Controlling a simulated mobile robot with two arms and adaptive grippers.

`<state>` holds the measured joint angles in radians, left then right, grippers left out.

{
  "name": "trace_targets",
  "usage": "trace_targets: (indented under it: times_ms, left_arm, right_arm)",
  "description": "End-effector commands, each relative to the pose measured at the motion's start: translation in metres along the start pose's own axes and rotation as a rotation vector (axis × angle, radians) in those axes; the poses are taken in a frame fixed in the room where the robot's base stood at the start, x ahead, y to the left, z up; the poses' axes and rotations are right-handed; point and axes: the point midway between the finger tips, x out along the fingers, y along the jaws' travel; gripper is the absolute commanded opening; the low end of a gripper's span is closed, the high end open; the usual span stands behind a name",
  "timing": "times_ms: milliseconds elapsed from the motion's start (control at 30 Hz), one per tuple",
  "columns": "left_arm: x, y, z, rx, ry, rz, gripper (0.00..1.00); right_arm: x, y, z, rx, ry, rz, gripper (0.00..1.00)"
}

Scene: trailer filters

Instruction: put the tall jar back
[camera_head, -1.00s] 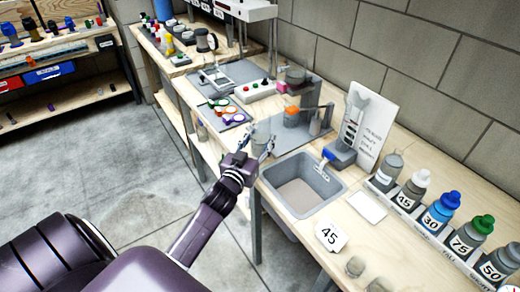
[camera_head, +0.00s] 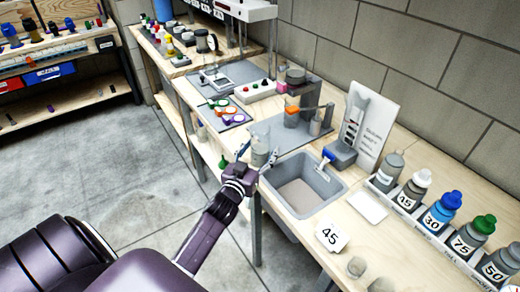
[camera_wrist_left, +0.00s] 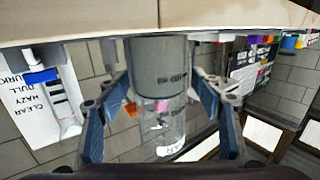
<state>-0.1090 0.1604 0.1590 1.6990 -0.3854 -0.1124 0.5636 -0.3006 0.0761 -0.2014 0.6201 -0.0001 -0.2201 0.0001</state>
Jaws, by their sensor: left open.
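The tall jar (camera_head: 260,153) is a clear, upright cylinder on the bench near the front edge, left of the sink. In the left wrist view, which is upside down, the jar (camera_wrist_left: 158,95) stands between the fingers, with lettering on its wall. My left gripper (camera_head: 254,157) is open in front of the jar, with one finger towards each side. In the wrist view, gaps show between the jar and both fingers of the gripper (camera_wrist_left: 160,118). My right gripper is not in view.
The grey sink (camera_head: 300,202) is just right of the jar. A grey stand with an orange part (camera_head: 292,117) stands behind it. A tray of coloured caps (camera_head: 226,113) lies to the left. Labelled bottles (camera_head: 441,209) line the right side.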

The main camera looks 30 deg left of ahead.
Motion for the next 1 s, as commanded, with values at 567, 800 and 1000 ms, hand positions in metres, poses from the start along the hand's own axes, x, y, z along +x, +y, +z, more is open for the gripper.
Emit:
trace_targets:
  times_ms: [567, 800, 1000]
  left_arm:
    - [-0.058, 0.0, -0.001, -0.001, -0.003, -0.001, 0.6]
    - [-0.099, 0.0, -0.001, -0.001, -0.003, -0.001, 0.6]
    - [-0.117, 0.0, -0.003, 0.0, 0.0, -0.001, 0.6]
  right_arm:
    - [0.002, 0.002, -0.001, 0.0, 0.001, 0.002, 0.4]
    - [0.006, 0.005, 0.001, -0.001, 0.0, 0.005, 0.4]
    - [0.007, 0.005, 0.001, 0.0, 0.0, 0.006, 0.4]
